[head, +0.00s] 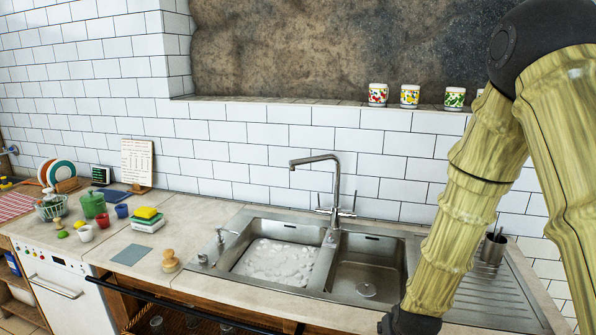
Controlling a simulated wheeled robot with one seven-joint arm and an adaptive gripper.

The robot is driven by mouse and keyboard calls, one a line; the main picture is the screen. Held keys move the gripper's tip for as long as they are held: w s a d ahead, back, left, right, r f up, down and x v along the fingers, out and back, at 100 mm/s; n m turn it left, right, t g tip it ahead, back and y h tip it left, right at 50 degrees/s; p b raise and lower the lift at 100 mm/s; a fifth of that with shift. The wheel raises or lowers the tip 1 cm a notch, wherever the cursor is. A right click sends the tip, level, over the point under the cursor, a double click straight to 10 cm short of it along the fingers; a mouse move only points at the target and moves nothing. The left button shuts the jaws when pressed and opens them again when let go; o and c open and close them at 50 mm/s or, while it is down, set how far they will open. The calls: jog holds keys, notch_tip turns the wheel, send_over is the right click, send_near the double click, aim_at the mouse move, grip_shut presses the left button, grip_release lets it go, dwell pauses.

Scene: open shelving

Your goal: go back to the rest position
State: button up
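My arm (470,190), with yellow-green bamboo-like links and dark joints, comes down from the upper right of the head view. Its lower link ends in a dark part (410,322) at the bottom edge, in front of the right sink basin. My gripper itself is not in view, being below the frame's edge, so I cannot see its fingers or whether it holds anything.
The double sink (345,262) has suds in its left basin and a tall faucet (336,195). Patterned mugs (410,96) line the ledge.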

jog(key=s+f+g, duration=0.3)
jog(key=s+f, duration=1.3)
jog(key=s+f+g, duration=0.1)
jog(key=s+f, duration=0.4)
jog(key=s, duration=0.4)
jog(key=s+f+g, duration=0.2)
jog(key=s+f, duration=0.2)
jog(key=s, duration=0.6)
jog(key=shift+s+a+f+n, duration=0.25)
jog(key=shift+a+f+n, duration=0.1)
jog(key=shift+a, duration=0.1)
